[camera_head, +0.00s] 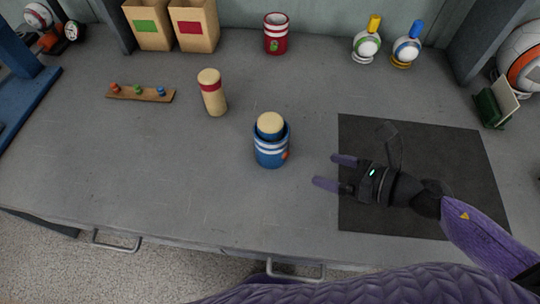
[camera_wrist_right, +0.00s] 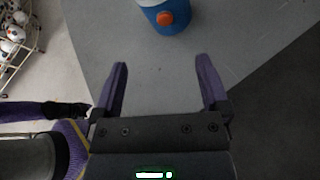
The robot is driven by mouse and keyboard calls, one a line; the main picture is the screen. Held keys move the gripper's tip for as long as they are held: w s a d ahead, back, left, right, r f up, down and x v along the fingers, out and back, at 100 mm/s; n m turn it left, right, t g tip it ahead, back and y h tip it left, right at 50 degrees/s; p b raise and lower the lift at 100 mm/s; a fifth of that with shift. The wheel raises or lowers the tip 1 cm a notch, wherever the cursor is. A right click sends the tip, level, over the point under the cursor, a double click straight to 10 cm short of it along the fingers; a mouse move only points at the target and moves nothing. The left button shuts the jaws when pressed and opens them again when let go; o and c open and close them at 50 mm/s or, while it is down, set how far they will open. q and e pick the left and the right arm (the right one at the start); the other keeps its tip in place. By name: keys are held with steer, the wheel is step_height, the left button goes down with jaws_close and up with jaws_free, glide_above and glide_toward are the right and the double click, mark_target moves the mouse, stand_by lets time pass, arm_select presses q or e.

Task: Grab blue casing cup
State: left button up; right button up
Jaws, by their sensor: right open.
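In the right wrist view the cup's lower part (camera_wrist_right: 168,22) shows at the top, ahead of the fingers and cut off by the edge. My right gripper (camera_head: 328,171) is open and empty, to the right of the cup, its fingers pointing left and apart from it. The open fingers also show in the right wrist view (camera_wrist_right: 162,82).
A tan cylinder with a red band (camera_head: 212,93) stands left of the cup. A wooden strip with coloured knobs (camera_head: 140,93) lies farther left. A red cup (camera_head: 275,36) and bottles (camera_head: 366,45) stand at the back. A dark mat (camera_head: 460,165) lies under my right arm.

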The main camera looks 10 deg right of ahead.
mark_target(271, 143)
steer(key=x, duration=1)
steer(key=shift+w+d+f, duration=0.15)
steer(key=shift+d+f, duration=0.1)
steer(key=shift+f, duration=0.05)
jaws_close()
